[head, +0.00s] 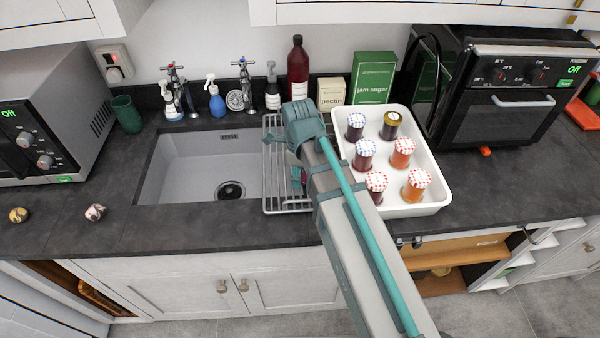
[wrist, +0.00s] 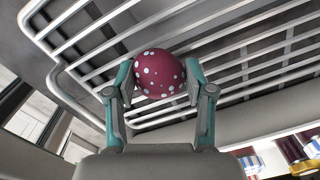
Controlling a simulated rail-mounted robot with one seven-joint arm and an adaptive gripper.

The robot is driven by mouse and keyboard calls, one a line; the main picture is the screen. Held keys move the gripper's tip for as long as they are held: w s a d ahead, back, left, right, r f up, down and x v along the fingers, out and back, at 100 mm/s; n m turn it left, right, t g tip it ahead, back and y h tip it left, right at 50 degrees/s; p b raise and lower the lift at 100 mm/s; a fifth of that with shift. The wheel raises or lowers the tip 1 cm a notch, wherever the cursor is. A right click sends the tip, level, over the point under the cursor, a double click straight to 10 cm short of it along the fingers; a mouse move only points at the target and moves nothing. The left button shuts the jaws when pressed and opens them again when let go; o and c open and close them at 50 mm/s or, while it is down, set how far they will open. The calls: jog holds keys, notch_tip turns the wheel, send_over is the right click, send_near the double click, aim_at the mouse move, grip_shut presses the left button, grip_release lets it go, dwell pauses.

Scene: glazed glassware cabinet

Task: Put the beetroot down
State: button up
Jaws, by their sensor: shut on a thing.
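The beetroot (wrist: 160,75) shows in the wrist view as a round, dark red thing with pale spots. My gripper (wrist: 160,84) is shut on it, one teal finger at each side. The bars of the wire rack (wrist: 85,48) lie behind the beetroot in that view; I cannot tell whether it touches them. In the head view my gripper (head: 298,178) is over the rack (head: 275,190), just right of the sink. My arm hides much of the gripper and rack there, and only a small dark red patch shows by the fingers.
A white tray (head: 437,200) with several lidded jars stands close right of the rack. The sink (head: 200,170) is empty at left. Bottles and boxes line the back wall. Two small patterned round things (head: 95,212) (head: 19,215) lie on the left counter.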

jog(key=shift+f, duration=0.2)
jog(key=o, duration=1.2)
jog(key=shift+r, duration=0.1)
notch_tip(320, 180, up, 12)
jog(key=shift+s+r+b, duration=0.15)
jog(key=shift+b, duration=0.95)
